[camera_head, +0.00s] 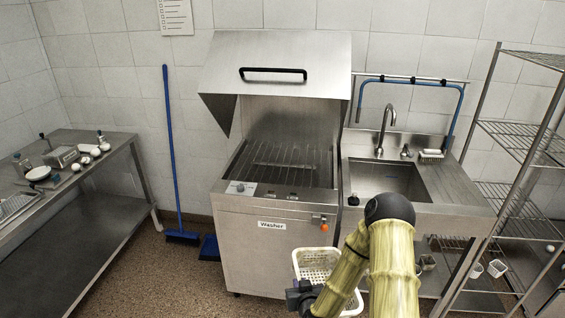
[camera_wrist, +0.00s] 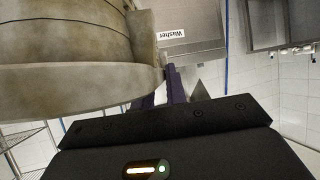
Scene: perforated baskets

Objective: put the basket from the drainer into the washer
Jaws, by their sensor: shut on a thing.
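The washer (camera_head: 270,248) stands in the middle of the head view, labelled "Washer", with its hood (camera_head: 275,55) raised and a wire rack (camera_head: 285,165) showing inside. The white perforated basket (camera_head: 318,258) is in front of the washer's lower right, below the rack's level. My gripper (camera_head: 303,292) is shut on the basket at its near left side; my arm hides part of the basket. In the wrist view, the dark fingers (camera_wrist: 173,88) show with the washer's label (camera_wrist: 171,34) beyond them, and I cannot make out the basket there. I cannot tell which thing is the drainer.
A sink (camera_head: 385,180) with a tap (camera_head: 386,125) adjoins the washer on the right. A wire shelf unit (camera_head: 520,140) stands at far right. A steel table (camera_head: 75,180) with small items is at left. A blue broom (camera_head: 172,160) leans on the wall. Floor (camera_head: 165,280) is clear between.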

